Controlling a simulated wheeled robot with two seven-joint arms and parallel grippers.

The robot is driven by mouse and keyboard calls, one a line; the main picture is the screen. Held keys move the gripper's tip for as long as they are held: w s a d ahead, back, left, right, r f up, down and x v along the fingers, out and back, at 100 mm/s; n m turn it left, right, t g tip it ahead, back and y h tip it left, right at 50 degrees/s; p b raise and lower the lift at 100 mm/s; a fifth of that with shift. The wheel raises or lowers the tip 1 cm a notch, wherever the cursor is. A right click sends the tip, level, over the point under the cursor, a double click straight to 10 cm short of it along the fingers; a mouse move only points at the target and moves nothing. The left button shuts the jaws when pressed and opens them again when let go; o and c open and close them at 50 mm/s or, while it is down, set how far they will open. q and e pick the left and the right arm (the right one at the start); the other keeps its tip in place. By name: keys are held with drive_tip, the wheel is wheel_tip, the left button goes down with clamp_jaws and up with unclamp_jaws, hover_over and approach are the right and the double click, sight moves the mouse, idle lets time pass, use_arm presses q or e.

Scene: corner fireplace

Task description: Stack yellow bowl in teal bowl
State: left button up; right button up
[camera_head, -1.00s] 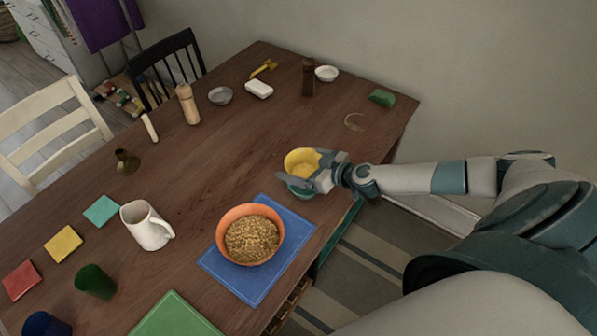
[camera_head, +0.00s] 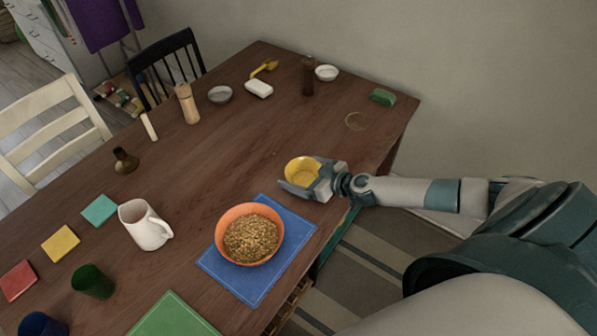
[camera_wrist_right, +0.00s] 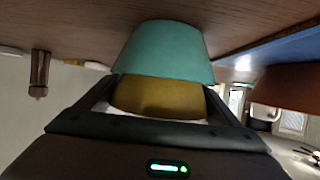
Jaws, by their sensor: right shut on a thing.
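The yellow bowl (camera_head: 302,168) is upright near the right edge of the table, held by my right gripper (camera_head: 309,179). In the right wrist view, the fingers lie on either side of the yellow bowl (camera_wrist_right: 160,98). The teal bowl (camera_wrist_right: 165,52) stands between it and the table in that view, and the yellow bowl's lower part appears to sit inside the teal rim. In the head view, the yellow bowl and gripper hide the teal bowl. My left gripper is not in view.
An orange bowl of grainy food (camera_head: 249,236) stands on a blue mat (camera_head: 285,262) in front of the bowls. A white jug (camera_head: 146,228) is to the left. A green block (camera_head: 383,97) lies at the back right. The table middle is clear.

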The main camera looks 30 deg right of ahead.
drive_tip(key=o, duration=1.1)
drive_tip(key=shift+r, duration=0.1)
drive_tip(key=shift+r, duration=0.2)
drive_tip(key=shift+s+d, duration=0.15)
drive_tip(key=shift+s, duration=0.15)
drive_tip(key=b+v, duration=0.2)
drive_tip(key=v, duration=0.9)
drive_tip(key=shift+r, duration=0.2)
drive_tip(key=shift+s, duration=0.2)
